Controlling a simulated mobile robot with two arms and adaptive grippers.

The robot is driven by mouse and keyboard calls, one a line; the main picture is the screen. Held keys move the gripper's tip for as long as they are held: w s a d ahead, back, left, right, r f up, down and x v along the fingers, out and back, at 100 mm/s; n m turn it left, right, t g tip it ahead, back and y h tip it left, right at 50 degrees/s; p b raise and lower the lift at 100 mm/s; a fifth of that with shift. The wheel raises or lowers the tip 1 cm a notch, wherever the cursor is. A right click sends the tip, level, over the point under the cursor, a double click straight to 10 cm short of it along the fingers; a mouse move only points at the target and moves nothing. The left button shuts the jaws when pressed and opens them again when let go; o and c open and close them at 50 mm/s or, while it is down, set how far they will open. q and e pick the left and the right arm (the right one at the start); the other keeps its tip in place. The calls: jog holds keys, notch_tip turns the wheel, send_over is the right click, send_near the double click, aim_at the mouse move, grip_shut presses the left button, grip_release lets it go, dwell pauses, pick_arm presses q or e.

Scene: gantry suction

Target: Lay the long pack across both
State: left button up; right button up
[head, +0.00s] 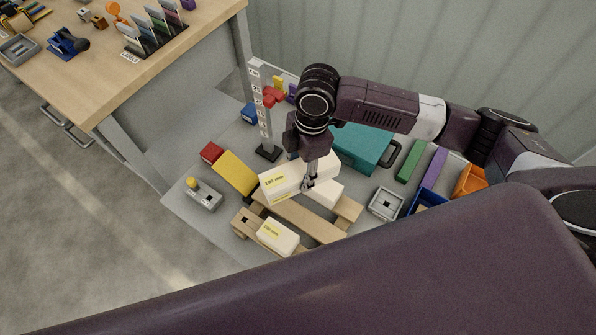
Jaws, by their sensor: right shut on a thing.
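My right gripper (309,184) is shut on the long white pack (284,179), which has a yellow label on its near face. It grips the pack near its right end. A short white pack (277,237) with a yellow label lies on the front of a wooden pallet (302,217). Another white pack (327,193) lies on the pallet's back part, partly hidden by the gripper and the long pack. The long pack is at the back-left of the pallet; I cannot tell whether it touches the pallet or the pack behind. My left gripper is not in view.
A height gauge (264,115) with a red slider stands behind the long pack. A yellow block (235,173) is close on the left, a teal case (359,148) behind right. A grey tray (385,204) and blue bin (428,201) lie right. A wooden bench (180,60) stands back left.

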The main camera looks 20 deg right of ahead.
aim_at(298, 193)
jog(key=s+n+p, duration=0.1)
jog(key=n, duration=0.1)
jog(key=s+a+n+p, duration=0.1)
jog(key=n+p, duration=0.1)
jog(key=shift+s+a+f+n+g, duration=0.1)
jog(key=shift+s+a+n+g, duration=0.1)
jog(key=shift+n+g, duration=0.1)
jog(key=shift+s+a+f+n, duration=0.1)
jog(key=shift+s+f+n, duration=0.15)
jog(key=shift+n, duration=0.35)
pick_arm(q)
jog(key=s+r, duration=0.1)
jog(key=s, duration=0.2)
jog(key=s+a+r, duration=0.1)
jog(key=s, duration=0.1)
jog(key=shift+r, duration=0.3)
pick_arm(e)
jog(key=shift+f, duration=0.1)
pick_arm(q)
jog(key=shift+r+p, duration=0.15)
jog(key=shift+p, duration=0.25)
pick_arm(e)
jog(key=shift+p, duration=0.45)
jog(key=shift+f+b, duration=0.4)
jog(key=shift+b, duration=0.1)
jog(key=shift+f+b, duration=1.25)
jog(key=shift+f, duration=1.25)
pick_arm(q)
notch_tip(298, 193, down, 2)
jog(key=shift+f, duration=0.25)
